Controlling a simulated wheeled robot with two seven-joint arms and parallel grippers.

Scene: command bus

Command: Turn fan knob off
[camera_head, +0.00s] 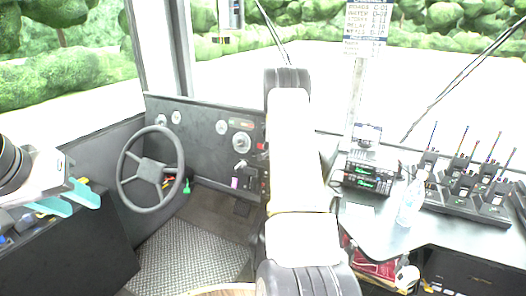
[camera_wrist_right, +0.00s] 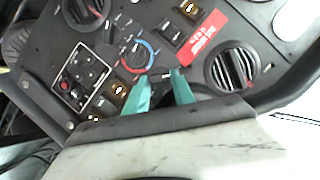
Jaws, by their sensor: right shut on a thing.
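In the right wrist view, the teal fingers of my right gripper (camera_wrist_right: 161,75) reach the lower edge of a black dash panel. They are shut on a small dark knob with a light mark, which I take as the fan knob (camera_wrist_right: 160,77); the fingers hide most of it. A dial with a blue and red arc (camera_wrist_right: 137,54) sits just up and left of the fingertips. In the head view, my right arm covers its own gripper and the knob. My left gripper (camera_head: 72,200) is at the far left, open and empty, away from the dash.
The steering wheel (camera_head: 151,170) stands left of my right arm. Round vents (camera_wrist_right: 232,68) and switches surround the fingers. A padded edge (camera_wrist_right: 160,122) runs just below. At right, a desk holds a radio (camera_head: 368,176), a clear bottle (camera_head: 411,200) and several handsets in chargers (camera_head: 465,201).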

